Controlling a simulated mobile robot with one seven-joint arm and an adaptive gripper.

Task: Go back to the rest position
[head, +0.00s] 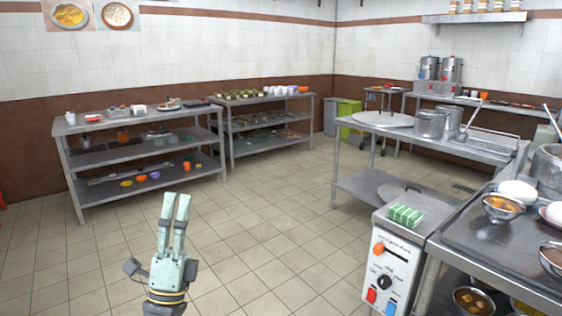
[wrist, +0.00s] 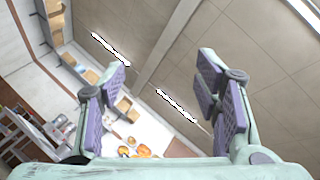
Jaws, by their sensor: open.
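My gripper (head: 175,208) is at the lower left of the head view, pointing upward above the tiled floor. It is empty and touches nothing. In the wrist view my gripper (wrist: 165,85) shows two spread fingers with purple pads and a clear gap between them. Past the fingers the wrist view shows the ceiling with lit strip lamps (wrist: 176,105).
A white control unit (head: 388,270) with a green-striped item (head: 405,215) stands right of my gripper. A steel counter (head: 470,240) with bowls is at the right edge. Steel shelves (head: 145,157) stand at the back left. The tiled floor (head: 265,215) between is clear.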

